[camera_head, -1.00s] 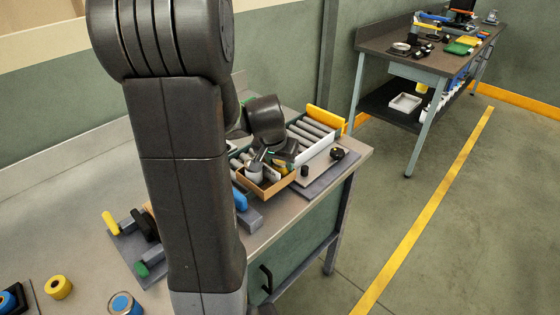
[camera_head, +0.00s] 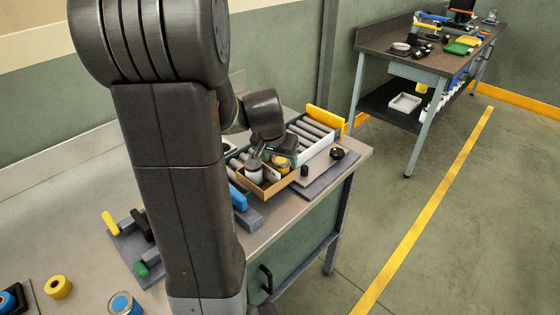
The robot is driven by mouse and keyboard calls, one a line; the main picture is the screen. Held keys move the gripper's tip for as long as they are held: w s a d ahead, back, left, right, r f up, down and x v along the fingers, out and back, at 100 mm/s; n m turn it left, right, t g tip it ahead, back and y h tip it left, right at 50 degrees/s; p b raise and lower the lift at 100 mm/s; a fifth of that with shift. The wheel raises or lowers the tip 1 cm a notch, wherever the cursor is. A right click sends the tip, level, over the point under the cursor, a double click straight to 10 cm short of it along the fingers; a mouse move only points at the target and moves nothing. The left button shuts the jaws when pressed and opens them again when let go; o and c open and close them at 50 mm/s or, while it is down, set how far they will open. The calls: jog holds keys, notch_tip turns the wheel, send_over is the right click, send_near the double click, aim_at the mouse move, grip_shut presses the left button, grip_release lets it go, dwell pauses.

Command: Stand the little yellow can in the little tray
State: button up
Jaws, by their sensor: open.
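A pale grey can (camera_head: 254,173) stands in the tray's left part. My gripper (camera_head: 268,159) is just above and behind the tray, pointing down. It is open and looks clear of the yellow can, though its fingers are small and partly hidden here.
Grey rollers (camera_head: 312,130) with a yellow end stop (camera_head: 326,119) run behind the tray. A blue item (camera_head: 238,198) lies in front. My arm hides the bench middle.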

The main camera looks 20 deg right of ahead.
jog(key=v, duration=1)
jog(key=shift+s, duration=0.15)
jog(key=shift+a+r, duration=0.1)
